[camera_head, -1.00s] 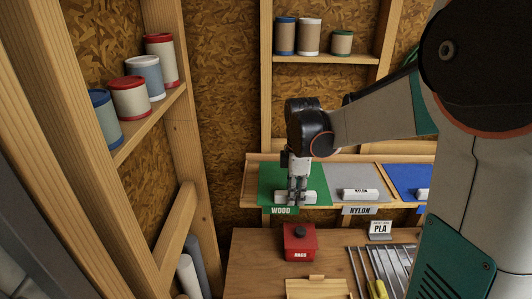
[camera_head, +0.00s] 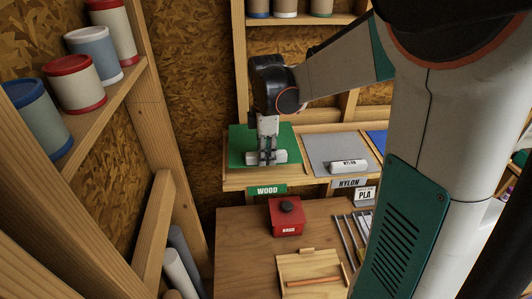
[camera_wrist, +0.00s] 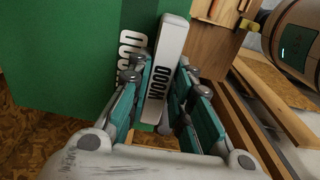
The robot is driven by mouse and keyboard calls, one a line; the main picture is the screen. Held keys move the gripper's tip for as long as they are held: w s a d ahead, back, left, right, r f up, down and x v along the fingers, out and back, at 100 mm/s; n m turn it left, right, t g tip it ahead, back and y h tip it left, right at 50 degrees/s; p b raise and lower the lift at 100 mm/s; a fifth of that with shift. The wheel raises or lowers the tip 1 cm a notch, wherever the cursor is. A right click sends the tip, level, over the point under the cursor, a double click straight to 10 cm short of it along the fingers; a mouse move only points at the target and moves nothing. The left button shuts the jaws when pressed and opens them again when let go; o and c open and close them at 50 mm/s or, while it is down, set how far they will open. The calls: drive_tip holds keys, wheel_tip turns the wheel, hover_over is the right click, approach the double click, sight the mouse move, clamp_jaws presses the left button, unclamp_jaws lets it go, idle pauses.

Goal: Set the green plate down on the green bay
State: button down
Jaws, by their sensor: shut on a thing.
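My gripper (camera_head: 266,157) is shut on a white handle (camera_head: 281,156) over the green panel at the left end of the sloped shelf. In the wrist view, the handle (camera_wrist: 168,62) is marked WOOD and stands between the fingers (camera_wrist: 160,85). The green plate (camera_head: 246,142) lies under the handle. Plate and green bay are the same colour, so I cannot tell their edges apart or whether a gap is left. A green WOOD label (camera_head: 267,191) hangs on the shelf front below. Green surface (camera_wrist: 60,50) fills the upper left of the wrist view.
A grey plate (camera_head: 326,143) with a NYLON handle lies just right, with a blue bay (camera_head: 378,140) beyond. Below are a red box (camera_head: 286,217), a wooden board (camera_head: 310,268) and metal rods on the bench. Wooden posts and spool shelves stand left.

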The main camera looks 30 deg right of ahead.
drive_tip(key=shift+f+b, duration=2)
drive_tip(key=shift+f, duration=0.55)
drive_tip(key=shift+f+b, duration=0.35)
drive_tip(key=shift+b, duration=0.25)
drive_tip(key=c, duration=1.4)
unclamp_jaws()
drive_tip(key=shift+o, duration=0.2)
wheel_tip(320, 180, up, 12)
drive_tip(key=shift+s, duration=0.1)
drive_tip(key=shift+a, duration=0.1)
